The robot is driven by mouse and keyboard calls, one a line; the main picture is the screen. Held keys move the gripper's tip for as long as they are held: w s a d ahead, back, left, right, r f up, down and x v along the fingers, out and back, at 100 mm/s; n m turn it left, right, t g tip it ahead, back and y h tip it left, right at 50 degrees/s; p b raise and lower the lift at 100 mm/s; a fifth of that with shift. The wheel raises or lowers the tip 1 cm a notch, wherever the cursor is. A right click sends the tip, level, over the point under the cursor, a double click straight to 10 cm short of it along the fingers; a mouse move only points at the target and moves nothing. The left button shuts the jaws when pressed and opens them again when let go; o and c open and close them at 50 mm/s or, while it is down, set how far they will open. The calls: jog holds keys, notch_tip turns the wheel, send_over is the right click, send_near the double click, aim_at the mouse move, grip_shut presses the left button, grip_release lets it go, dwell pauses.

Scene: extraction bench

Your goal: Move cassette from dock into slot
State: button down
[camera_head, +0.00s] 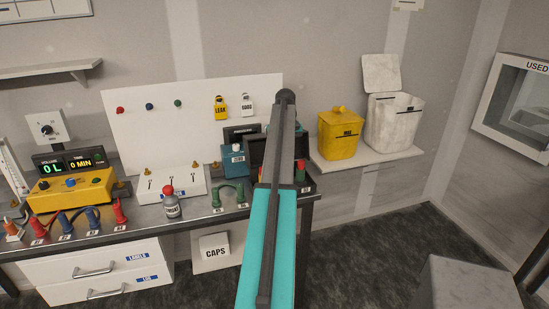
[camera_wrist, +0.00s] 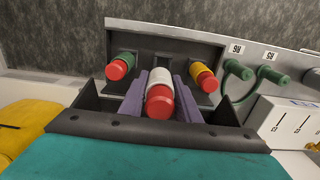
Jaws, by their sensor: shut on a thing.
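The cassette appears to be a white cylinder with a red end (camera_wrist: 159,92), in the middle of the wrist view. My gripper (camera_wrist: 160,100) is shut on it, with a purple finger on each side. Behind it is a dark holder (camera_wrist: 185,45), apparently the dock. The holder carries a green red-ended cylinder (camera_wrist: 121,66) on the left and a yellow red-ended cylinder (camera_wrist: 203,76) on the right. I cannot tell whether the cassette is still seated there. In the head view my teal arm hides the gripper, the cassette and most of the holder. I cannot make out which opening is the slot.
A white box with slits (camera_head: 180,183) and a red-capped bottle (camera_head: 171,203) stand left of my arm. Green hose connectors (camera_head: 241,196) are close beside the holder. A yellow bin (camera_head: 340,135) and a white bin (camera_head: 393,122) stand on the right shelf.

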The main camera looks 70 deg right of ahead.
jog(key=shift+w, duration=0.1)
jog(key=shift+w+a, duration=0.15)
jog(key=shift+w, duration=0.1)
jog(key=shift+f+b, duration=0.65)
jog(key=shift+f, duration=2.25)
jog(key=shift+p, duration=0.5)
jog(key=shift+s+f+b, duration=0.1)
jog(key=shift+f+b, duration=0.25)
jog(key=shift+f, duration=1.15)
dwell(0.9)
jog(key=c, duration=1.3)
grip_release()
jog(key=shift+o, duration=0.2)
jog(key=shift+r, duration=0.1)
